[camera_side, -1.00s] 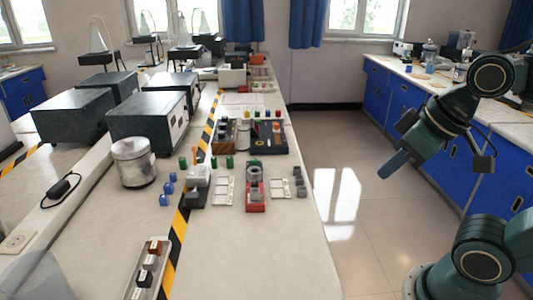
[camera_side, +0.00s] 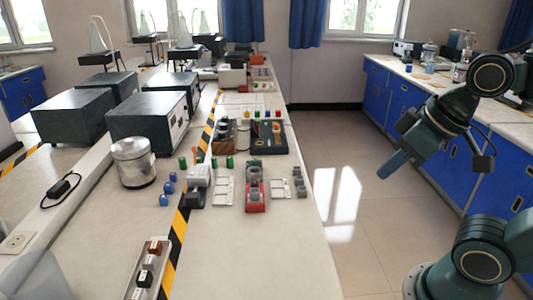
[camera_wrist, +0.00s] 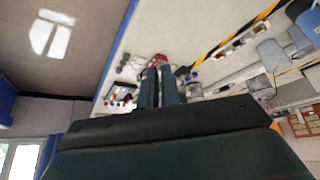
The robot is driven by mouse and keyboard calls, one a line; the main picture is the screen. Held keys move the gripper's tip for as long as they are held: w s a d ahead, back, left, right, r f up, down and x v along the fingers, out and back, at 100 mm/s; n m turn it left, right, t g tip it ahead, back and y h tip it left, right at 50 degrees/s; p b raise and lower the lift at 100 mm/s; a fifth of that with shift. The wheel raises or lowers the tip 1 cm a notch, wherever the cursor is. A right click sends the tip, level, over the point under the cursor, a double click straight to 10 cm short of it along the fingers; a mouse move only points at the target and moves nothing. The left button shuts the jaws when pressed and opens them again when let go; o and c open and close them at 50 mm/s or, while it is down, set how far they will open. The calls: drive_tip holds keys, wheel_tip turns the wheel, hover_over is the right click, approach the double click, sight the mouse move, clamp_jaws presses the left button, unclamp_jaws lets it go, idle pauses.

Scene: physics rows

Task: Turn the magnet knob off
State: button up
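I cannot tell for certain which part is the magnet knob. A red device with round grey parts (camera_side: 255,188) stands near the right edge of the bench in the side view. A red part, perhaps the same device, shows small beyond my fingertips in the wrist view (camera_wrist: 158,60). My gripper (camera_side: 384,174) hangs over the floor, right of the bench and well apart from the device. In the wrist view its two fingers (camera_wrist: 158,72) lie close side by side, with nothing seen between them.
The long bench (camera_side: 250,255) carries a metal pot (camera_side: 134,165), dark boxes (camera_side: 150,115), a black panel with coloured parts (camera_side: 268,138) and a switch strip (camera_side: 148,270). Small blocks lie around the red device. Open floor (camera_side: 350,245) separates bench and arm.

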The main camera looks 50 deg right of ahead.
drive_tip(key=o, duration=0.7)
drive_tip(key=shift+w+r, duration=0.15)
drive_tip(key=shift+w, duration=0.05)
drive_tip(key=shift+o, duration=0.2)
drive_tip(key=shift+w+r, duration=0.2)
drive_tip(key=shift+w, duration=0.1)
drive_tip(key=w+d+r+m+g, duration=0.1)
drive_tip(key=w+r+m, duration=0.3)
drive_tip(key=w, duration=0.7)
drive_tip(key=m+g, duration=0.5)
drive_tip(key=m, duration=0.5)
hover_over(255, 182)
wheel_tip(255, 182, down, 19)
drive_tip(key=shift+r, duration=0.2)
drive_tip(key=shift+a+f, duration=0.1)
wheel_tip(255, 182, down, 14)
drive_tip(key=shift+r, duration=0.25)
